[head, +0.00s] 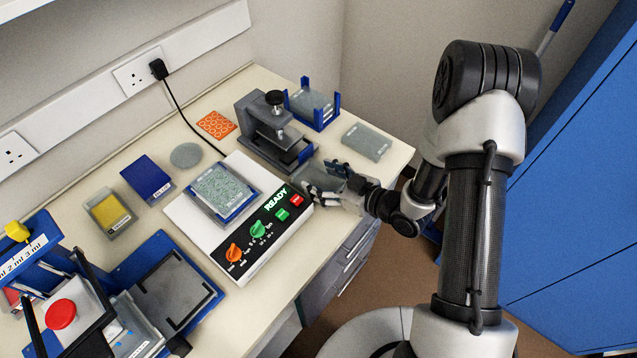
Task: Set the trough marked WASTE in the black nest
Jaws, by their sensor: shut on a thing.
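My gripper (325,186) is at the front right edge of the bench, just right of the READY device. It is shut on a grey see-through container (305,174), largely hidden by the fingers; I cannot read any WASTE mark on it. A black corner-shaped frame, which looks like the black nest (176,322), lies on a blue plate (212,296) at the lower left. Its inside looks empty. A trough with yellow contents (109,213) and a blue labelled box (147,179) stand on the left; their labels are too small to read.
The white device with the lit READY panel (262,232) holds a tray (222,190) mid-bench. Behind my gripper are a grey press (268,130), a blue-cornered rack (313,104) and a grey labelled tray (367,142). A red-buttoned machine (61,313) stands beside the blue plate.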

